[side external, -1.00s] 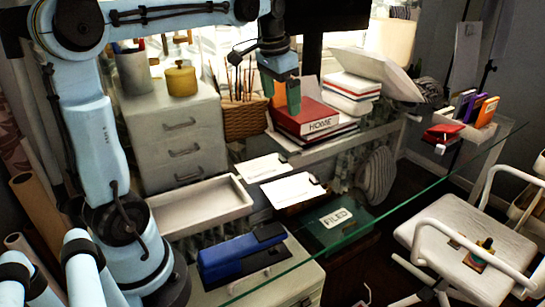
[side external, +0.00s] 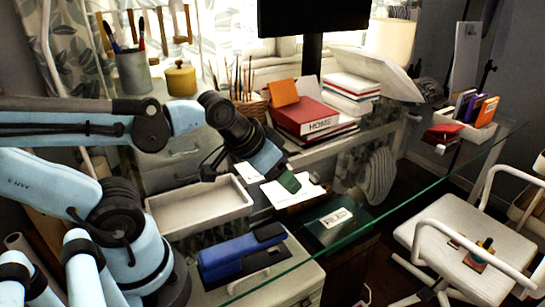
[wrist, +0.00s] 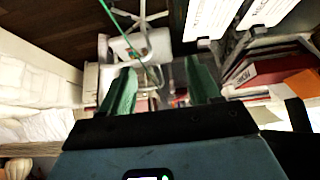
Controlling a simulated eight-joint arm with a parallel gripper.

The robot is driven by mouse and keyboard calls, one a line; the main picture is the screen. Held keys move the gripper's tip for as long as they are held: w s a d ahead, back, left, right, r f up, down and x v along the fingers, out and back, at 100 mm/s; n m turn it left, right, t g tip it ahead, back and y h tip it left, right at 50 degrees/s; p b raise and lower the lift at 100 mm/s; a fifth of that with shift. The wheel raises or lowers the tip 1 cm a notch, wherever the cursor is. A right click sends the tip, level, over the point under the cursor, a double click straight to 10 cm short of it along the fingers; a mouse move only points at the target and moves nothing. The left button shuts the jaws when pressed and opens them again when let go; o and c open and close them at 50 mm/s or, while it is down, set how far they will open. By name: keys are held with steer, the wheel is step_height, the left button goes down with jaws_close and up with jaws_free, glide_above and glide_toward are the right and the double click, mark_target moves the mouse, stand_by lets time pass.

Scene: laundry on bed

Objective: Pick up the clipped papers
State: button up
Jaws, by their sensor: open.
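Two white clipped paper sheets lie side by side on the glass desk. The nearer sheet (side external: 308,191) is partly hidden behind my gripper (side external: 290,183) in the side view. The farther sheet (side external: 248,171) lies to its upper left, also partly covered by my arm. In the wrist view the two sheets show at the top edge, one (wrist: 212,16) left of the other (wrist: 265,10). My gripper's green fingers (wrist: 160,85) are spread with nothing between them. They are up and left of the sheets in the picture depth; the exact height cannot be told.
An empty white tray (side external: 160,214) lies left of the papers, a blue stapler-like object (side external: 240,252) in front. A red book stack (side external: 305,118) and wicker basket (side external: 251,106) stand behind. A FILED box (side external: 338,222) is below the glass; a white chair (side external: 470,245) is at right.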

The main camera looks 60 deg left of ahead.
steer(key=shift+c, duration=0.9)
